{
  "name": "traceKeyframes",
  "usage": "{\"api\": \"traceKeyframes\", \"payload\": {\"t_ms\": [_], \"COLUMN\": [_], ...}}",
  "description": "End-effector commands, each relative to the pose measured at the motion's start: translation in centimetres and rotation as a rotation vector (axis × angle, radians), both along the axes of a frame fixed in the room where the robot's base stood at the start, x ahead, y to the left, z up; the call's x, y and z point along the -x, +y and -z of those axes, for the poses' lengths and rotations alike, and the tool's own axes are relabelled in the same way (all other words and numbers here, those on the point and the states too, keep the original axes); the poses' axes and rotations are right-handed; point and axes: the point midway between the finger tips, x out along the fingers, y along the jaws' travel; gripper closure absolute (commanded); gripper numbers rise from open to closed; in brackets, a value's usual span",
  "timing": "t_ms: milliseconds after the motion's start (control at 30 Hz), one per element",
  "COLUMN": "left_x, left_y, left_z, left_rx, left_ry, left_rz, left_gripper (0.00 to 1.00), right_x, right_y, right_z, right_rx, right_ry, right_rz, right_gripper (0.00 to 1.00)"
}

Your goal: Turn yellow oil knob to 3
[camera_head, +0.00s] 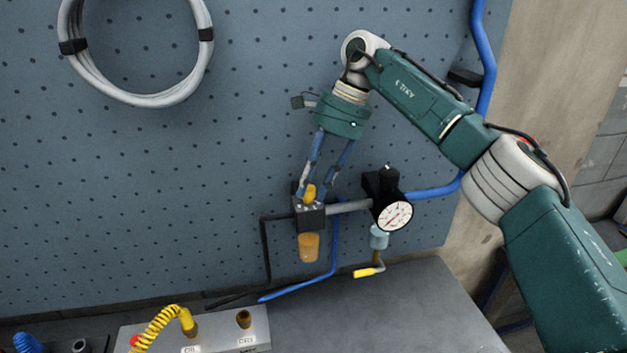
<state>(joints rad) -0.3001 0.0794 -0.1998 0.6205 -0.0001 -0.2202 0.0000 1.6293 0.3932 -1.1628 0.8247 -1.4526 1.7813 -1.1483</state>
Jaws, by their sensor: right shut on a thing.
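The yellow oil knob (310,193) sits on top of a dark block (309,215) on the pegboard, with an amber bowl (309,247) below it. My right gripper (316,192) reaches down from above, its blue fingers on either side of the knob and shut on it. The fingers hide part of the knob. Any numbers on it are too small to read. My left gripper is not in view.
A round gauge (395,215) on a black regulator stands right of the block. A yellow-handled valve (368,271) hangs below it. Blue hose (300,286), a grey panel with yellow coiled hose (158,325) and coiled cable (138,98) are nearby. The bench's right part is clear.

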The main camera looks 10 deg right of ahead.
Motion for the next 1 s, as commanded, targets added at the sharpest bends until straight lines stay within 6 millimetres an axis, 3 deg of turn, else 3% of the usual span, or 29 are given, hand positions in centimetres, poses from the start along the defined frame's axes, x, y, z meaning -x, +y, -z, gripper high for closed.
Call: {"api": "traceKeyframes", "payload": {"t_ms": [33, 667, 700, 767, 1000], "left_x": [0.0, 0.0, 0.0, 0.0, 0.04], "left_y": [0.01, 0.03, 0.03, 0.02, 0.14], "left_z": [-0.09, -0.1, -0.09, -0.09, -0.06], "left_rx": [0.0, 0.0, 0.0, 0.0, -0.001], "left_ry": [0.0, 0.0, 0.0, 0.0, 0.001], "left_rz": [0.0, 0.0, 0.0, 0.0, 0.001], "left_gripper": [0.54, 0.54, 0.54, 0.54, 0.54], "right_x": [-0.32, -0.23, -0.23, -0.22, -0.13], "right_y": [0.36, 0.46, 0.46, 0.46, 0.28], "right_z": [-0.77, -0.76, -0.76, -0.69, -0.37], "right_rx": [-0.012, -0.013, -0.013, -0.012, -0.007], "right_ry": [-0.016, -0.016, -0.016, -0.015, -0.008], "right_rz": [-0.013, -0.064, -0.064, -0.065, -0.062], "right_gripper": [0.98, 0.98, 0.66, 0.55, 0.55]}}
